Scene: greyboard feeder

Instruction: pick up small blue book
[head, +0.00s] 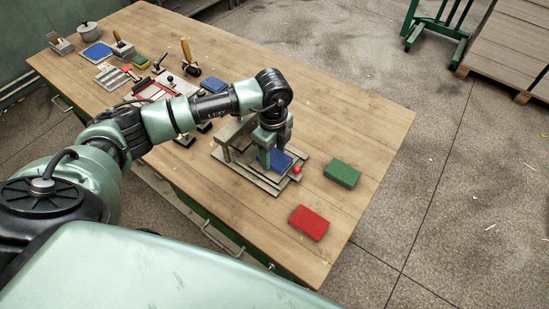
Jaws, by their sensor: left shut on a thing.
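The small blue book (281,161) is at the grey metal feeder fixture (250,178) on the wooden table. My left gripper (272,158) points down over the fixture and is shut on the blue book near its left side. The gripper fingers hide part of the book. I cannot tell whether the book still touches the fixture's plate. My right gripper is not in view.
A green book (342,174) and a red book (309,222) lie to the right on the wooden table (340,120). A small red knob (297,170) sits at the fixture's right edge. Tools, a blue pad (97,54) and a pot (89,34) crowd the far left.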

